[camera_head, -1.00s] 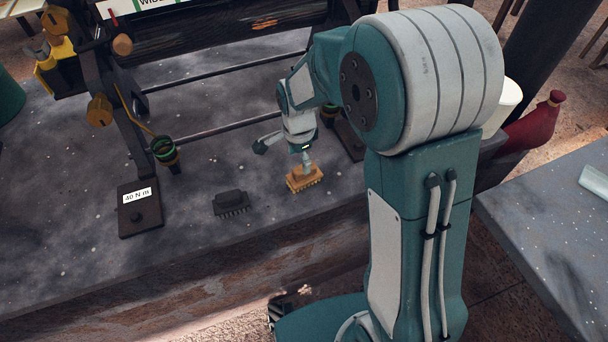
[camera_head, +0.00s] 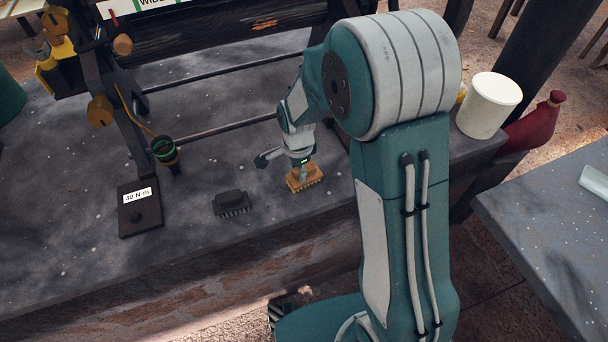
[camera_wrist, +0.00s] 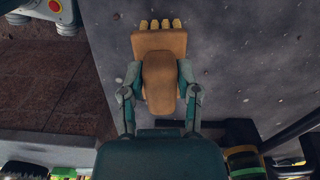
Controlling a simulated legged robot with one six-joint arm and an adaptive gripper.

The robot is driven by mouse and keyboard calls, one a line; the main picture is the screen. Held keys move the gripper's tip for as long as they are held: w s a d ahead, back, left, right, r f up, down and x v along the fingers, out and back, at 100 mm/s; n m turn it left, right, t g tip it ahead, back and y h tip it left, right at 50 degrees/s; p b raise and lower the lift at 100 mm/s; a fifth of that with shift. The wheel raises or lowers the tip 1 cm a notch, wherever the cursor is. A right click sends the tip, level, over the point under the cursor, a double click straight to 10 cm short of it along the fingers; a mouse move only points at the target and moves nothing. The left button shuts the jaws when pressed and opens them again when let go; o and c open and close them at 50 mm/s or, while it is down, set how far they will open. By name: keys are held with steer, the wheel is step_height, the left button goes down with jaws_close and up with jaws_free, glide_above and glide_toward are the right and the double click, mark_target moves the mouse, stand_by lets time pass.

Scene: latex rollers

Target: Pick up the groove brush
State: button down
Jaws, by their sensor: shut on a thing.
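A tan wooden brush with yellowish bristles (camera_head: 305,178) is at the front right part of the dark speckled bench (camera_head: 75,235). In the wrist view the brush (camera_wrist: 163,80) fills the space between the two fingers of my gripper (camera_wrist: 160,88), which touch it on both sides. My gripper (camera_head: 303,168) is shut on it from above. I cannot tell whether its bristles touch the bench. A second, black brush (camera_head: 231,203) lies on the bench to the left. Which one is the groove brush is not marked.
A roller frame with rods stands behind, its foot plate labelled 40 N m (camera_head: 140,205). A white tub (camera_head: 489,105) and a red bottle (camera_head: 535,127) are at the right. The bench front is clear.

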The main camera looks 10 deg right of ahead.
steer(key=shift+r, duration=0.35)
step_height(320, 180, up, 2)
steer(key=shift+r, duration=0.25)
steer(key=s+d+r, duration=0.2)
steer(key=s+r, duration=0.7)
steer(key=s, duration=0.5)
steer(key=shift+d+r, duration=0.15)
steer(key=shift+r, duration=0.2)
